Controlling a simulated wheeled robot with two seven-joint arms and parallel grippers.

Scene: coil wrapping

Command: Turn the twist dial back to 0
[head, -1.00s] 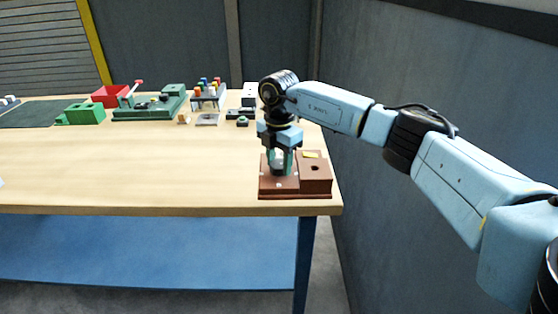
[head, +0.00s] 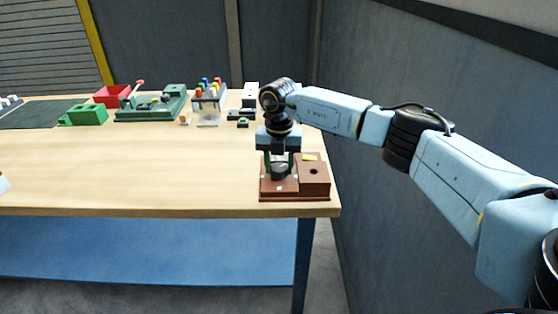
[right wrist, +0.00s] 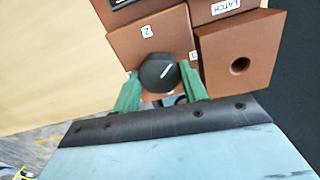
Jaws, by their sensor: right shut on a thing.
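The line slants toward the upper right of that picture. A label "2" (right wrist: 148,31) is above the dial, and a small label (right wrist: 193,56) to its right is hard to read. My right gripper (right wrist: 160,84) has its green fingers on both sides of the dial, shut on it. In the head view the right gripper (head: 280,169) points down over the brown fixture (head: 295,198). My left gripper is not in view.
A brown block with a hole (right wrist: 240,65) stands beside the dial, near a "LATCH" label (right wrist: 225,7). The fixture sits at the table's front right corner. A red bin (head: 112,96) and green fixtures (head: 150,110) stand at the back. The table's middle is clear.

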